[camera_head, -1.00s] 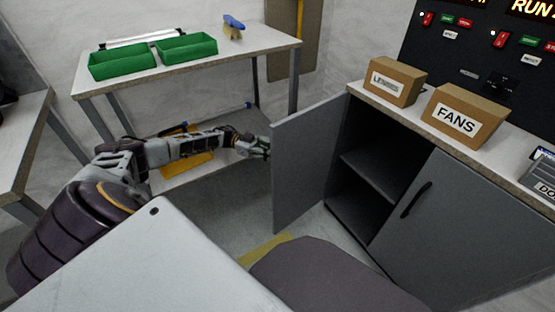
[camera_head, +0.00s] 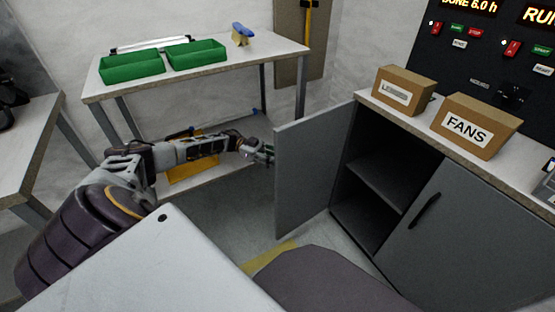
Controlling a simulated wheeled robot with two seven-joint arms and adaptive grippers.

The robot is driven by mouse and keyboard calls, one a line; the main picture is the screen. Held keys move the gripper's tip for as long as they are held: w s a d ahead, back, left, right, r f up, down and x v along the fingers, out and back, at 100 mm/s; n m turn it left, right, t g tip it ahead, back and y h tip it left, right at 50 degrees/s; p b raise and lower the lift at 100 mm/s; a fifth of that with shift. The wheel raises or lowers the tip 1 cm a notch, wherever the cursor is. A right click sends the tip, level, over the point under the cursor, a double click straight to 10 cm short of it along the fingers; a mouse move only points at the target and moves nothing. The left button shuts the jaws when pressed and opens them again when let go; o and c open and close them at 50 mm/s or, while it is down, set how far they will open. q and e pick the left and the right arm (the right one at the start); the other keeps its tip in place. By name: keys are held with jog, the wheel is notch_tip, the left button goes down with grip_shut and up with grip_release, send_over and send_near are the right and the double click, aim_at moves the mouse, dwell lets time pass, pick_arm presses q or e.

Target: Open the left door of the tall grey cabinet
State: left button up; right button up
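The grey cabinet (camera_head: 450,215) stands at the right under a light worktop. Its left door (camera_head: 302,180) stands wide open, swung out to the left, and shows a dark inside with a shelf (camera_head: 382,182). Its right door (camera_head: 455,240) is shut and has a black handle (camera_head: 424,211). My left gripper (camera_head: 268,152) is at the outer face of the open door, near its free edge. Its fingers are small and partly hidden at the door, so I cannot tell whether they are open or touching it. My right gripper is not in view.
Cardboard boxes, one labelled FANS (camera_head: 474,125) and another (camera_head: 403,90), stand on the worktop. A table (camera_head: 205,72) with green bins (camera_head: 132,66) and a blue-topped object (camera_head: 242,35) stands behind my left arm. Grey floor (camera_head: 235,215) lies before the open door.

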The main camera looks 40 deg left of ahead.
pick_arm(q)
jog(key=s+a, duration=0.2)
jog(key=a, duration=0.9)
jog(key=shift+s+a, duration=0.15)
jog(key=shift+a, duration=0.25)
dwell(0.4)
jog(key=shift+f, duration=0.1)
dwell(0.7)
